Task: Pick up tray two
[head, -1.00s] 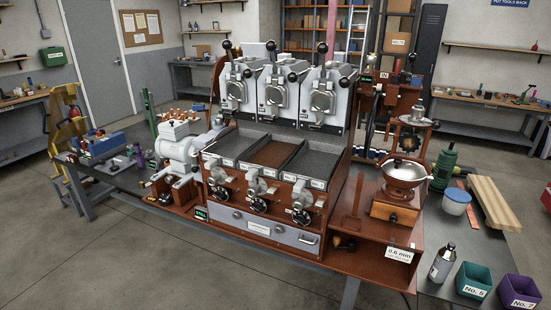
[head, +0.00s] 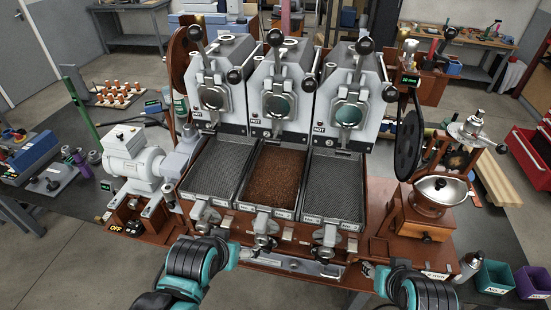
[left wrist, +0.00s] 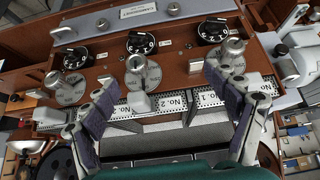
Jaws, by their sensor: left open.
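Tray two (head: 275,178) is the middle of three sloping trays on the roaster and is filled with brown grounds or beans. Its front label (left wrist: 172,102) reads No. 2 in the left wrist view. In the head view my left gripper (head: 255,252) is low in front of the roaster, below the tray's front edge. My right gripper (head: 368,270) is at the lower right, and its fingers are too small to judge.
Grey-mesh trays (head: 217,168) and (head: 335,187) flank tray two closely. Levers and knobs (head: 262,228) stick out below the tray fronts. Roaster heads marked HOT (head: 280,100) stand behind. A grinder (head: 430,200) is at the right, a motor (head: 133,158) at the left.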

